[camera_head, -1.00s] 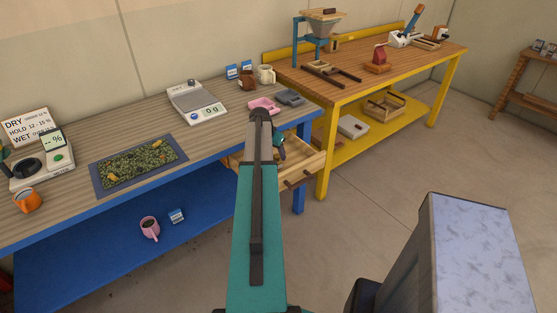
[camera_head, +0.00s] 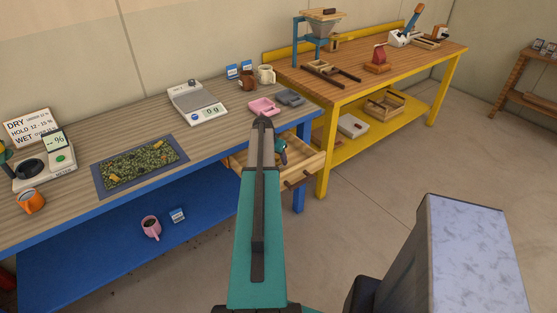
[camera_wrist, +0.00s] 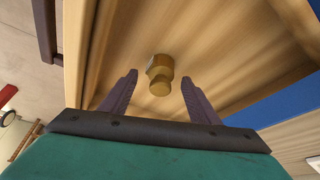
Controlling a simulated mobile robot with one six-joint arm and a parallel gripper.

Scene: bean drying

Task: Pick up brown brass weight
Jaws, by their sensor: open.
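The brown brass weight (camera_wrist: 160,67) is a small golden-brown cylinder with a narrower knob. It lies in the open wooden drawer (camera_head: 306,168), and the drawer's interior fills much of the wrist view (camera_wrist: 235,40). My gripper (camera_wrist: 159,77) is open, its two dark fingers pointing at the weight. The weight shows between and just beyond the fingertips, with a gap on each side.
The drawer hangs under the blue bench (camera_head: 225,137), whose top holds a pink tray (camera_head: 263,106), a grey tray (camera_head: 290,97) and a scale (camera_head: 197,103). A yellow bench (camera_head: 330,92) stands close on the right.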

